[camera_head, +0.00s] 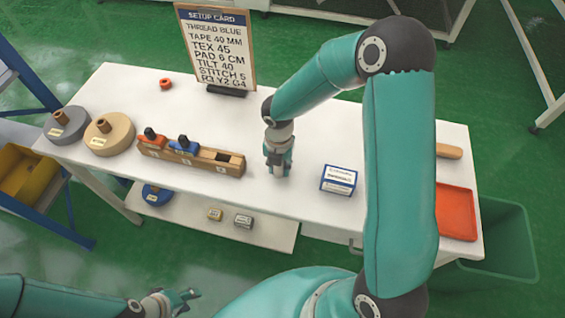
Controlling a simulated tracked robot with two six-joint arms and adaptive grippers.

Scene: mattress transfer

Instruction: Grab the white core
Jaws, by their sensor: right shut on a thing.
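My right gripper (279,169) points down at the white table, between the wooden block and the blue-and-white box. It is shut on a small pale thing, seemingly the white core (278,171), which is mostly hidden by the fingers. I cannot tell whether the core touches the table. My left gripper (188,297) is at the lower left, in front of the table and away from it. Its fingers look apart and empty.
The table (305,120) holds a grey roll (68,128), a tan roll (112,142), a wooden block (215,167) with orange and blue pieces, an orange ring (165,83), a setup card (216,50), a box (340,179) and a red tray (455,212). A lower shelf holds small items.

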